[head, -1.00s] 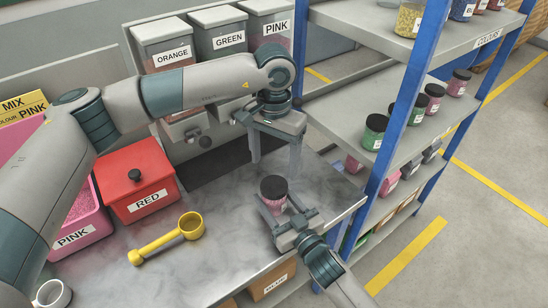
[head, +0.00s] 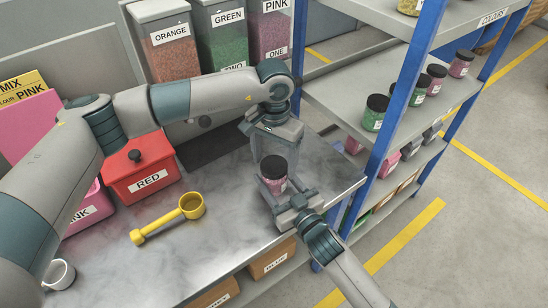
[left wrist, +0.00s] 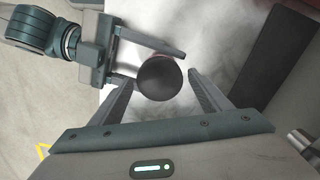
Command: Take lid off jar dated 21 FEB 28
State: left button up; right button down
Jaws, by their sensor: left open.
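A small jar of pink contents (head: 273,184) with a black lid (head: 273,165) stands near the right end of the grey worktop. Its label is too small to read. My right gripper (head: 277,190) reaches in from the front right and is shut around the jar's body below the lid; part of its grip is hidden. My left gripper (head: 277,155) points down from above, open, its fingers on either side of the lid. In the left wrist view the round black lid (left wrist: 160,78) lies between the left fingertips (left wrist: 163,80), with a gap showing on the right.
A yellow scoop (head: 168,219), a red box (head: 140,178) and a white cup (head: 60,274) stand on the worktop (head: 220,245). Clear bins (head: 222,45) stand behind. A blue-post shelf (head: 400,110) with more black-lidded jars (head: 375,112) is close on the right.

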pick_arm(q)
jog(key=c, duration=1.1)
jog(key=n, duration=1.2)
jog(key=shift+n, duration=0.4)
jog(key=n, duration=0.4)
jog(key=shift+n, duration=0.3)
jog(key=n, duration=0.9)
jog(key=shift+r, duration=0.1)
jog(key=n, duration=2.2)
jog(key=shift+n, duration=0.3)
jog(key=n, duration=0.5)
jog(key=shift+r, duration=0.1)
